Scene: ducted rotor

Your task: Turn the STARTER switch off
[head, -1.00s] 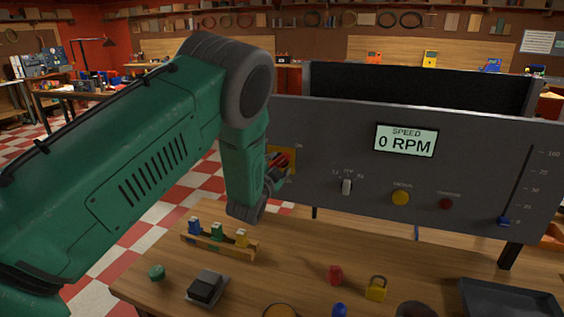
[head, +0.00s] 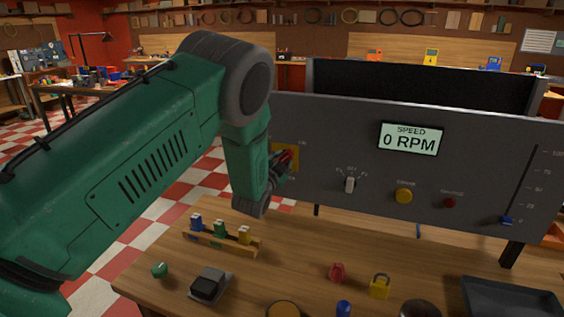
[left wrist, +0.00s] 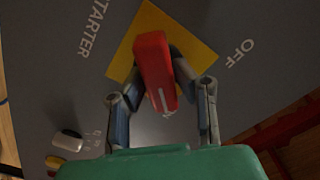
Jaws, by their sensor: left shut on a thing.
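The STARTER switch has a red handle (left wrist: 154,62) on a yellow plate (left wrist: 196,50), set in the grey panel. The words STARTER and OFF show on the panel in the left wrist view. My left gripper (left wrist: 159,76) is shut on the red handle, one finger on each side. In the head view my left arm reaches the panel's left end, and the gripper (head: 283,168) is at the red handle (head: 287,156), partly hiding the yellow plate (head: 291,150). My right gripper is not in view.
The panel (head: 320,135) also carries a 0 RPM display (head: 411,139), a white selector (head: 350,184), a yellow button (head: 403,196), a red button (head: 449,202) and a blue slider (head: 507,220). Below, the wooden table holds a block rack (head: 215,243), a padlock (head: 380,288) and a tray (head: 512,298).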

